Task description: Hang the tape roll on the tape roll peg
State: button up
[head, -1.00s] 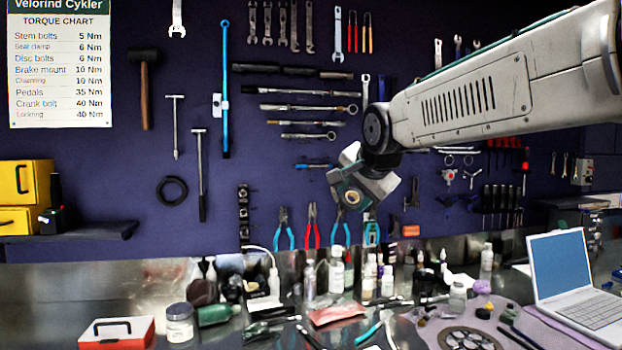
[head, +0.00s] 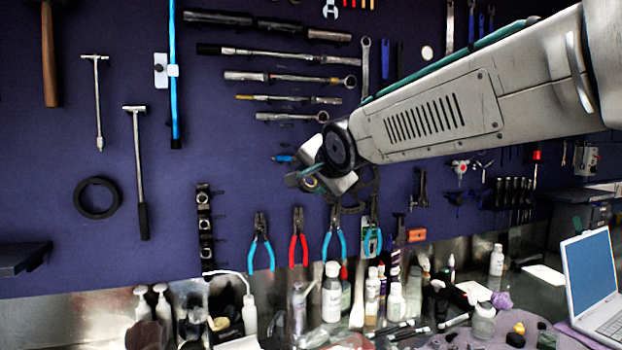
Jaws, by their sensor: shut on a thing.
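My gripper (head: 318,180) is in front of the pegboard, left of the picture's middle height, at the end of my arm. It is shut on a small round thing with a tan centre, which I take to be the tape roll (head: 311,185). The gripper and its wrist hide most of it. I cannot make out the tape roll peg for certain. A small pale disc (head: 427,52) shows on the board above my arm, but I cannot tell whether it is the peg's end. The gripper looks apart from the board; the gap is unclear.
Pliers (head: 262,243) hang below and left of my gripper, with wrenches and bars (head: 290,78) above it. A black ring (head: 97,198) hangs at the left. Bottles (head: 332,292) crowd the bench below. A laptop (head: 590,275) stands at the right. Bare board shows left of the gripper.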

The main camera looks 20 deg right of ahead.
jog(key=shift+w+d+f, duration=0.1)
jog(key=shift+w+d, duration=0.05)
jog(key=shift+w, duration=0.9)
jog(key=shift+w+f, duration=0.2)
jog(key=shift+w, duration=1.2)
jog(key=shift+w+f, duration=0.15)
jog(key=shift+w, duration=1.25)
jog(key=shift+w, duration=0.1)
jog(key=o, duration=1.1)
jog(key=shift+c, duration=0.2)
